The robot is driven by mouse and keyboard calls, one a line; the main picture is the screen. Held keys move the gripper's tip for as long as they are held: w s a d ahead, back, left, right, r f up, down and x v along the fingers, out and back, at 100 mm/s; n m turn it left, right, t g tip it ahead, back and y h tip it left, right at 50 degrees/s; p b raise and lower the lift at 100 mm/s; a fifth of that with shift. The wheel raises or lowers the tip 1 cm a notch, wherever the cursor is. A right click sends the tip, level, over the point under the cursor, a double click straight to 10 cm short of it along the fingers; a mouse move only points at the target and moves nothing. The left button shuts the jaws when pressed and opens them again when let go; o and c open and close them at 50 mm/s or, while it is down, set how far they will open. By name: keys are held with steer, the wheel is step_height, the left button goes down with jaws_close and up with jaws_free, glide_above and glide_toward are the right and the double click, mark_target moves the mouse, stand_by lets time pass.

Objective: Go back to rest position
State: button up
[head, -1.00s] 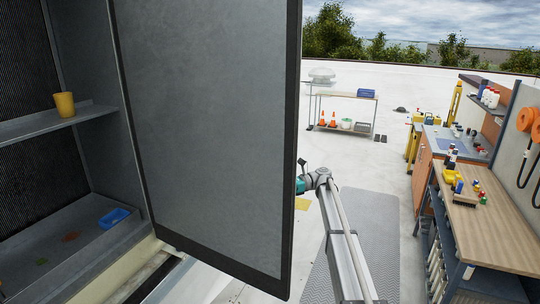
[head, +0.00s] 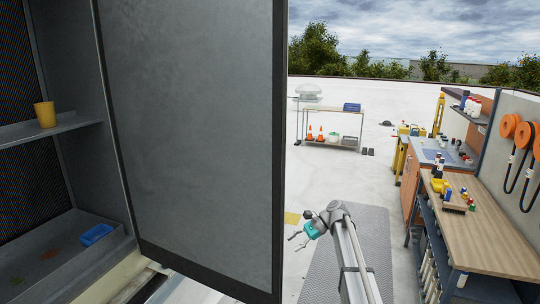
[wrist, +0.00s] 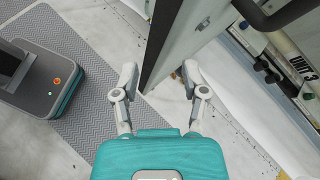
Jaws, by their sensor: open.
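My gripper (head: 298,240) is at the end of my arm, just right of the open cooler door (head: 190,130) in the head view. Its fingers are spread and hold nothing. In the wrist view the two fingers of my gripper (wrist: 158,78) are apart, and the edge of the door (wrist: 165,45) shows beyond and between them. I cannot tell from the wrist view how far the door edge is from the fingers.
The cooler (head: 70,265) at left holds a yellow cup (head: 45,114) and a blue tray (head: 96,235). A wooden workbench (head: 490,235) stands at right, and a cart (head: 333,124) stands farther back. Pale open roof floor lies between.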

steer(key=s+d+f+n+t+h+b, duration=0.1)
steer(key=s+d+f+n+h+b, duration=0.1)
steer(key=s, duration=0.7)
steer(key=s+d+f+n+t+h+b, duration=0.1)
steer(key=s+d+f+n+h+b, duration=0.1)
steer(key=s+f+n+h, duration=0.3)
steer(key=s+d+f+n+t+h+b, duration=0.1)
steer(key=s+d+f+n+h+b, duration=0.1)
steer(key=s+f, duration=0.6)
steer(key=s+d+n+h, duration=0.1)
steer(key=s+n+h, duration=0.1)
steer(key=s, duration=0.3)
steer(key=shift+f+n, duration=0.15)
steer(key=shift+n, duration=0.25)
steer(key=shift+s+d, duration=0.1)
steer(key=shift+d, duration=0.05)
